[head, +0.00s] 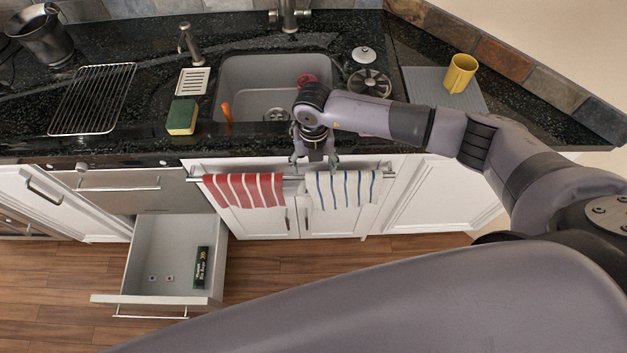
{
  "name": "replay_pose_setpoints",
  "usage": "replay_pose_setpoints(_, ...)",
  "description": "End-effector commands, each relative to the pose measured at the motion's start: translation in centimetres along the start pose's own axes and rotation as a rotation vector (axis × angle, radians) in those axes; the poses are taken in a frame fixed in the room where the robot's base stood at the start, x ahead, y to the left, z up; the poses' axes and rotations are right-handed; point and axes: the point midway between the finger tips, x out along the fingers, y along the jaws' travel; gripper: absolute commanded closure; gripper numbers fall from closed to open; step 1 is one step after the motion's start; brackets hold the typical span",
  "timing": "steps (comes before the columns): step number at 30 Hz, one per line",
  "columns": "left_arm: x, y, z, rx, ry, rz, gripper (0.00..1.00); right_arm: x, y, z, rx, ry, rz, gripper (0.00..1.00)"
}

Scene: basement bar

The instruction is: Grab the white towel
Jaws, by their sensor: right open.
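A white towel with dark blue stripes (345,190) hangs over the rail below the sink in the head view. My right gripper (314,165) points down at the counter's front edge, just above the towel's upper left part. Its fingers are spread, with nothing seen between them. I cannot tell whether a fingertip touches the towel or the rail. My left gripper is not in view.
A red and white striped towel (243,190) hangs on the same rail (292,177) to the left. An open drawer (150,298) juts out at lower left, holding a small dark box (202,267). The sink (245,75), a sponge (182,117) and a yellow cup (460,73) are on the counter.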

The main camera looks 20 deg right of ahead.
Motion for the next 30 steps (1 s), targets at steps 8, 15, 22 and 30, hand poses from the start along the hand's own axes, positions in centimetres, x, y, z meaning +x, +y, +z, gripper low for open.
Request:
replay_pose_setpoints(8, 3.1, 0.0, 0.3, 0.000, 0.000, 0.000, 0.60, 3.8, 0.0, 0.0, 0.000, 0.000, 0.001, 0.33)
replay_pose_setpoints(15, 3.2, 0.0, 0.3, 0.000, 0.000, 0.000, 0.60, 4.0, 0.0, 0.0, -0.001, 0.000, 0.001, 0.33)
replay_pose_setpoints(22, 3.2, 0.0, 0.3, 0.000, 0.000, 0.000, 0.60, 4.0, 0.0, 0.0, -0.001, 0.001, 0.001, 0.33)
replay_pose_setpoints(30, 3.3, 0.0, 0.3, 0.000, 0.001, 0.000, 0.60, 4.2, 0.0, -0.1, -0.001, 0.001, 0.001, 0.39)
